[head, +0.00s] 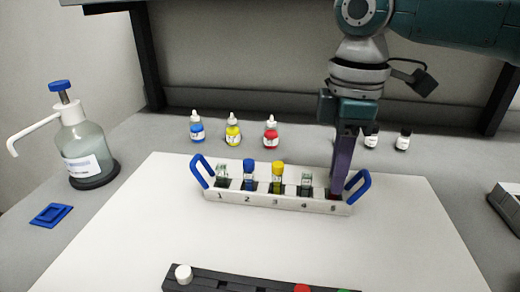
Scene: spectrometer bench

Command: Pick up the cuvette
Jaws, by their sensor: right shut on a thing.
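A silver rack (263,199) with blue end handles and numbered slots stands on the white mat. Cuvettes stand in its slots: a clear-topped one (222,174) at 1, a blue-capped one (249,175) at 2, a yellow-capped one (278,176) at 3 and a clear-topped one (305,184) at 4. My right gripper (338,188) points straight down at slot 5, its fingers close together. It is shut on a cuvette there, mostly hidden by the fingers; a little dark red shows at the slot. My left gripper is not in view.
Dropper bottles in blue (196,127), yellow (233,130) and red (271,133) stand behind the rack. A pump bottle (83,147) is at left. A dark strip (240,283) lies in front. The mat (300,241) between is clear.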

